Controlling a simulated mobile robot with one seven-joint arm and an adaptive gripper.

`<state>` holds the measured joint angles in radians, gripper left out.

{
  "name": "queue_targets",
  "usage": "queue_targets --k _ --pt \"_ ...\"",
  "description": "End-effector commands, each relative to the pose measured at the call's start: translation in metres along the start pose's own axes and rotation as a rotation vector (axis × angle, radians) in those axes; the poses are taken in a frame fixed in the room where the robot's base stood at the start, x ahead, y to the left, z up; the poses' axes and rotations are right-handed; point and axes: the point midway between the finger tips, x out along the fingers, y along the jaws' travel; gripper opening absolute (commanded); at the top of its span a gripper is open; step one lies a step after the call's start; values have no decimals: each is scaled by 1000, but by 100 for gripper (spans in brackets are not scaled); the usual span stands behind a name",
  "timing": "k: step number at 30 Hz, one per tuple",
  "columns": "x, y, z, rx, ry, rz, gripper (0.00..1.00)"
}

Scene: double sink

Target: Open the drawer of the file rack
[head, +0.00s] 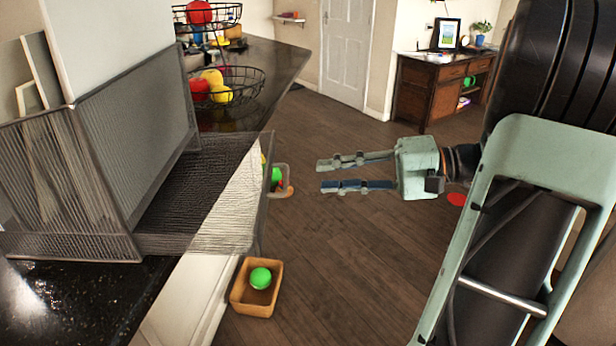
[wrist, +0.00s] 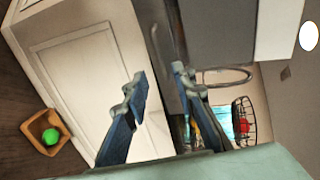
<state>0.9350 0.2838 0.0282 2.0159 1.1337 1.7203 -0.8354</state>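The file rack (head: 140,125) is a dark wire-mesh box on the black counter at the left of the head view. Its mesh drawer (head: 205,185) sticks out to the right, past the counter's edge, so it stands open, with its front panel (head: 256,200) facing my gripper. My gripper (head: 320,176) is to the right of the drawer front, with a visible gap between them in the head view. Its two fingers are apart with nothing between them. The wrist view also shows the open fingers (wrist: 158,74); a dark edge lies beyond them, and I cannot tell what it belongs to.
A wooden box with a green ball (head: 261,279) is on the floor below the drawer. Wire fruit baskets (head: 225,88) stand farther along the counter. A wooden desk (head: 435,90) is at the back right. The wooden floor between counter and desk is largely clear.

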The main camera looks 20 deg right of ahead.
Motion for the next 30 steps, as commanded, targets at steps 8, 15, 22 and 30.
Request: queue_targets --k 8,15,22,30 --pt "-44 0 0 0 2 0 24" --pt "-50 0 0 0 -1 0 24" --pt "-50 0 0 0 -1 0 24" --pt "-48 1 0 -9 -7 17 24"
